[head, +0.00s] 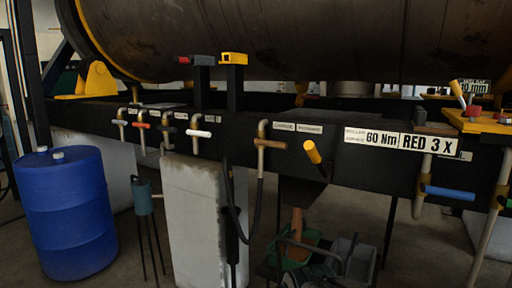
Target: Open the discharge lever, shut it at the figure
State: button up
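Several levers with coloured grips line a black beam under a large dark tank (300,40). A yellow-gripped lever (313,153) juts out below small labels (297,127) that are too blurred to read surely. Right of it a white plate (401,140) reads "60 Nm" and "RED 3 X". A blue-gripped lever (447,193) and a brown-gripped lever (269,143) sit on pipes. White (198,133) and red (140,125) grips are farther left. I cannot tell which is the discharge lever. No readout is clearly legible. My gripper is out of view.
A blue drum (65,212) stands at the left, beside a small teal canister on thin legs (143,197). A pale concrete block (196,218) stands under the beam. A green tray (300,257) and a grey bin (354,258) are on the floor. A black hose (232,215) hangs down.

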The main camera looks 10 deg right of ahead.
aim_at(309, 146)
jog(key=z, duration=0.05)
jog(key=i, duration=0.9)
jog(key=z, duration=0.75)
